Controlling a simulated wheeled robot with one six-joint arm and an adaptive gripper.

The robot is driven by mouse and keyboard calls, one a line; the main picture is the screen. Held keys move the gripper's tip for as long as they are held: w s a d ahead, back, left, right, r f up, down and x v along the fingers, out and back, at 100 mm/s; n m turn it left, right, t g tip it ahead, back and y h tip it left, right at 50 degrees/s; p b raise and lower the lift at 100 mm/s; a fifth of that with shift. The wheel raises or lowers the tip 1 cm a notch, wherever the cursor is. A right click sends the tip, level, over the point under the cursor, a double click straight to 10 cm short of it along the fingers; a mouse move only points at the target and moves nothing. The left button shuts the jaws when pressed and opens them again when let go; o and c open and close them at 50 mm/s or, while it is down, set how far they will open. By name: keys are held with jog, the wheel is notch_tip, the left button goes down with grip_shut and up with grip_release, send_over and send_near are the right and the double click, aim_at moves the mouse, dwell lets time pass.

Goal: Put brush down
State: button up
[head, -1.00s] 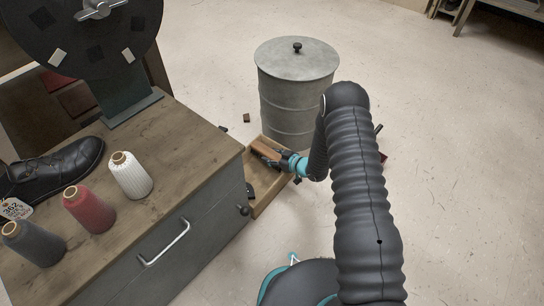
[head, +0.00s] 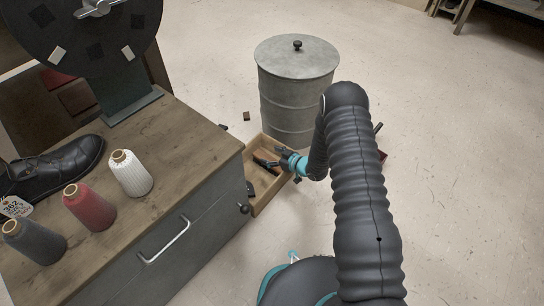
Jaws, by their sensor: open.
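The brush (head: 264,155) shows as a small brown wooden shape inside the open wooden drawer (head: 272,196), near its far end. My gripper (head: 262,163) is over the drawer, its dark fingers open around or just above the brush. They partly hide it, and I cannot tell whether they still touch it.
The drawer sticks out from the workbench (head: 190,130), with dark small items (head: 250,188) in it. A grey lidded drum (head: 296,85) stands just behind it. Thread spools, including a white one (head: 131,174), and a black shoe (head: 55,165) are on the bench.

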jog(key=shift+r, duration=0.5)
jog(key=p+v, duration=0.2)
jog(key=v, duration=1)
jog(key=w+d+r+m+t+h, duration=0.1)
jog(key=w+d+r+h, duration=0.25)
jog(key=r, duration=0.45)
jog(key=w+d+r+m+h, duration=0.1)
jog(key=w+d+r+h, duration=0.2)
jog(key=r, duration=0.6)
jog(key=s+d+r+m+h, duration=0.1)
jog(key=s+d+r+h, duration=0.15)
jog(key=r, duration=0.45)
jog(key=s+d+r+m+h, duration=0.1)
jog(key=s+d+r+m, duration=0.2)
jog(key=r, duration=0.4)
jog(key=s+d+r+m+g+h, duration=0.1)
jog(key=s+r, duration=0.4)
jog(key=s, duration=0.2)
jog(key=s+d+r+m+h, duration=0.1)
jog(key=s+r, duration=0.3)
jog(key=s, duration=0.2)
jog(key=s+a+r+m+g, duration=0.1)
jog(key=s+a, duration=0.1)
jog(key=s, duration=0.8)
jog(key=s+a+r+m+g+y, duration=0.1)
jog(key=s+a+r, duration=0.1)
jog(key=s, duration=0.8)
jog(key=shift+g, duration=0.3)
